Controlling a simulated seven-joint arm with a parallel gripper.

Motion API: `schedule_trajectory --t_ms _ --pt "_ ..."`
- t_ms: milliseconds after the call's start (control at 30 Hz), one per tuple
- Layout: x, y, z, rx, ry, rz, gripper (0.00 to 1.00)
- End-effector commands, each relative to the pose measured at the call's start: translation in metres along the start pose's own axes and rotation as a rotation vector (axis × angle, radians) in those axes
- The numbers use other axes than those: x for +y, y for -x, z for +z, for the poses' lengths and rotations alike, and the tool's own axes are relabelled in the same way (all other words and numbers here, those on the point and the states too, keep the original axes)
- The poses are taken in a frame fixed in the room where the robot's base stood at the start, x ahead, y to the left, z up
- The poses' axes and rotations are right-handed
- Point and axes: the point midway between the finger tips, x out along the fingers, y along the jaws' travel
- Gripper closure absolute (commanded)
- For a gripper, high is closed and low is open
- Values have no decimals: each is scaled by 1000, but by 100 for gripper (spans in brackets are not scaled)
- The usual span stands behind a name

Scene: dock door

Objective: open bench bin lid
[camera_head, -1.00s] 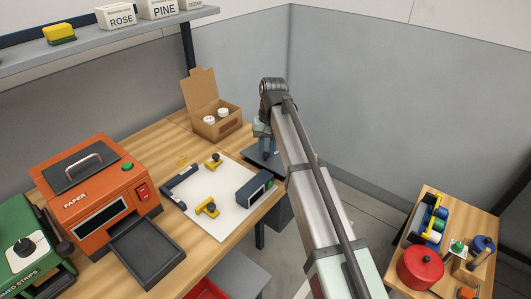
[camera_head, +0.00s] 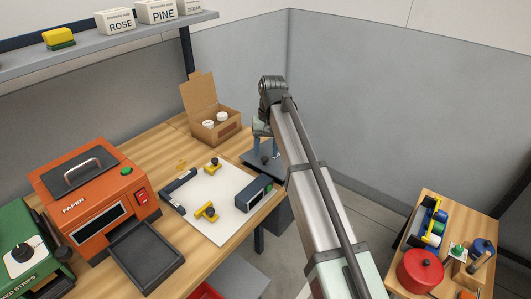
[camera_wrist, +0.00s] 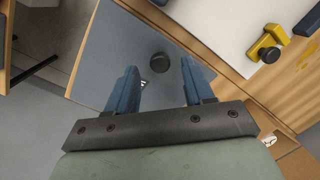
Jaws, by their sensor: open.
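The bench bin lid (camera_wrist: 120,50) is a flat blue-grey panel with a round black knob (camera_wrist: 157,60). In the head view the lid (camera_head: 251,160) lies at the bench's far right corner, partly hidden by my arm. It looks flat and closed. My gripper (camera_wrist: 160,68) is open above the lid, with its blue fingers on either side of the knob in the wrist view. I cannot tell how high the fingertips are above the lid. The head view also shows my gripper (camera_head: 266,148) over the lid.
A white board (camera_head: 230,217) with yellow clamps and a dark device (camera_head: 254,192) lies beside the lid. An open cardboard box (camera_head: 222,132) stands behind. An orange machine (camera_head: 90,200) is at left. A small side table (camera_head: 437,215) with a red pot stands at right.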

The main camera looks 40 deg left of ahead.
Motion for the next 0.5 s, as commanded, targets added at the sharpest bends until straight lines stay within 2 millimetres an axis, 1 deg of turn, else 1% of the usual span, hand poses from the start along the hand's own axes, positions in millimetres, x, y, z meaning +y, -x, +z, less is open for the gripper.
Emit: schedule_trajectory --t_ms 33,300,400,500 --pt "0 8 -1 3 0 0 48" --pt "0 47 -1 2 0 0 48" --pt "0 54 -1 1 0 0 48" --pt "0 57 0 1 0 0 48"
